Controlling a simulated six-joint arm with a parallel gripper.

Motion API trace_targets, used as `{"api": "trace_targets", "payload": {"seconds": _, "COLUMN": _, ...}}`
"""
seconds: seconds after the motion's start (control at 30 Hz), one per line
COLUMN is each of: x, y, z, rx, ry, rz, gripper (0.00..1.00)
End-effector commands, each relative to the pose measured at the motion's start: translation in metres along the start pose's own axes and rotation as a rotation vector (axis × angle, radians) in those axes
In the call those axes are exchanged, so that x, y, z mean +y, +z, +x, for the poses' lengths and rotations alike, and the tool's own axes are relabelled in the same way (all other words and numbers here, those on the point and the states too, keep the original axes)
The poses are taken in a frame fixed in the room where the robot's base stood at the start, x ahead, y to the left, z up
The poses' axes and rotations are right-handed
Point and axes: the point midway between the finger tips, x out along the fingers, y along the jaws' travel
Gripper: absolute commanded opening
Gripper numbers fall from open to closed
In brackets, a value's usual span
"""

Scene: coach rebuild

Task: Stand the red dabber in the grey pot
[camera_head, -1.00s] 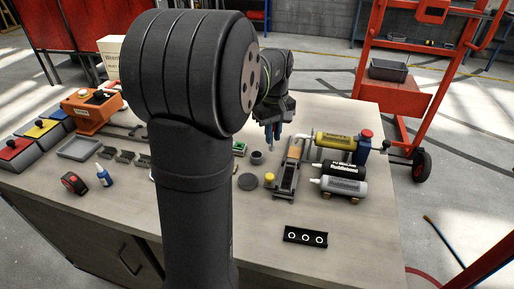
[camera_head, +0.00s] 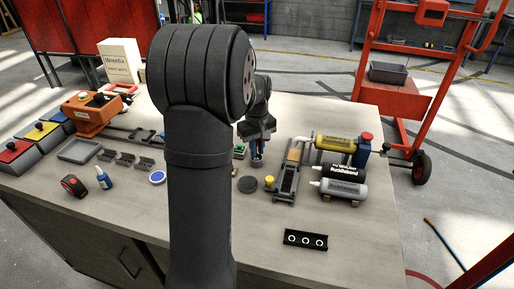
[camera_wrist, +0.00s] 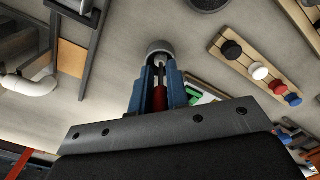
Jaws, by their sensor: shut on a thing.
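My gripper (camera_head: 257,150) is low over the bench, right at the grey pot (camera_head: 257,163). In the wrist view its blue fingers (camera_wrist: 157,92) are shut on the red dabber (camera_wrist: 160,98), whose red handle shows between them. The dabber's pale far end points at the mouth of the grey pot (camera_wrist: 160,46), just beyond the fingertips. I cannot tell how deep that end is inside the pot. In the head view the dabber is hidden by the gripper.
A dark disc (camera_head: 247,184) lies just in front of the pot. The front bench is mostly clear.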

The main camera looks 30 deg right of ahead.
Motion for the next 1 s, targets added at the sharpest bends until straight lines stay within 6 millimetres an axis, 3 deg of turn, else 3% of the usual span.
{"api": "trace_targets", "payload": {"seconds": 0.1, "x": 0.0, "y": 0.0, "z": 0.004, "rx": -0.001, "ry": 0.0, "rz": 0.0, "gripper": 0.0}}
{"api": "trace_targets", "payload": {"seconds": 0.13, "x": 0.0, "y": 0.0, "z": 0.003, "rx": 0.0, "ry": 0.0, "rz": 0.0, "gripper": 0.21}}
{"api": "trace_targets", "payload": {"seconds": 0.2, "x": 0.0, "y": 0.0, "z": 0.003, "rx": 0.0, "ry": 0.0, "rz": 0.0, "gripper": 0.35}}
{"api": "trace_targets", "payload": {"seconds": 0.23, "x": 0.0, "y": 0.0, "z": 0.003, "rx": 0.0, "ry": 0.0, "rz": 0.0, "gripper": 0.37}}
{"api": "trace_targets", "payload": {"seconds": 0.5, "x": 0.0, "y": 0.0, "z": 0.002, "rx": 0.0, "ry": 0.0, "rz": 0.0, "gripper": 0.37}}
{"api": "trace_targets", "payload": {"seconds": 0.63, "x": 0.001, "y": -0.001, "z": -0.008, "rx": 0.002, "ry": 0.002, "rz": 0.0, "gripper": 0.37}}
{"api": "trace_targets", "payload": {"seconds": 1.0, "x": 0.001, "y": -0.001, "z": -0.084, "rx": 0.003, "ry": 0.003, "rz": 0.0, "gripper": 0.37}}
